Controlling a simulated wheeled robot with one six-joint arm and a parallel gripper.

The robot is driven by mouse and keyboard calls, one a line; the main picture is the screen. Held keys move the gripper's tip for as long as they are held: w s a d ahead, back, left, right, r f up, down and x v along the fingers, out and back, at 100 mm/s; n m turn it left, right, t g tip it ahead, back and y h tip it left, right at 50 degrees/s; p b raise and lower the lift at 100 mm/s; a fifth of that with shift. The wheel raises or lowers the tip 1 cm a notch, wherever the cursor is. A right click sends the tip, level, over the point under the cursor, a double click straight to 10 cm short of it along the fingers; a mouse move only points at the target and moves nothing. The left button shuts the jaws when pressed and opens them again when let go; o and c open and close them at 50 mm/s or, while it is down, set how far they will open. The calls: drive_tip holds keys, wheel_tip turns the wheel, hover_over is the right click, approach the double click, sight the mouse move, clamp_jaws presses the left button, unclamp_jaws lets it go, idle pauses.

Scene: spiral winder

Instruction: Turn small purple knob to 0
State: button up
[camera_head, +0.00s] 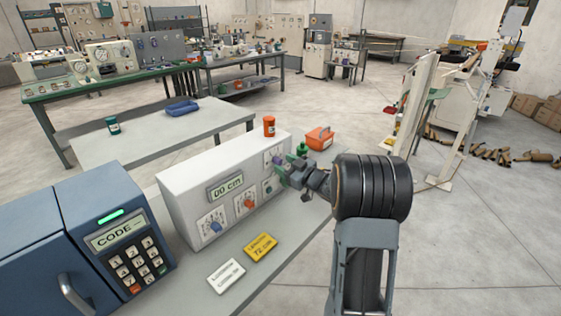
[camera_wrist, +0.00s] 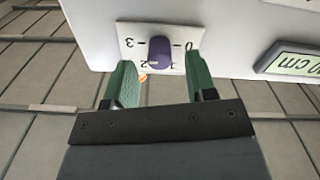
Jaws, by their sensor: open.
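The small purple knob (camera_wrist: 160,54) sits on a white dial plate (camera_wrist: 128,33) on the front of the white box. The wrist view shows the plate upside down, with 3 at the left, 0 at the right and other digits partly hidden lower down. I cannot tell which digit the knob points to. My gripper (camera_wrist: 160,62) is open, its green fingers on either side of the knob, with gaps left and right. In the head view my gripper (camera_head: 283,171) is at the right end of the white box (camera_head: 176,198), close to its front.
The box carries a display (camera_head: 226,187) reading 00 cm, a blue knob (camera_head: 215,227) and an orange knob (camera_head: 249,203). A red-orange jar (camera_head: 269,126) stands on top. A blue keypad unit (camera_head: 120,243) stands left. White (camera_head: 226,276) and yellow (camera_head: 260,247) cards lie in front.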

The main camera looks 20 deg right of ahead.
drive_tip(key=shift+x, duration=1.25)
drive_tip(key=shift+c, duration=0.4)
drive_tip(key=c, duration=0.8)
drive_tip(key=shift+c, duration=0.2)
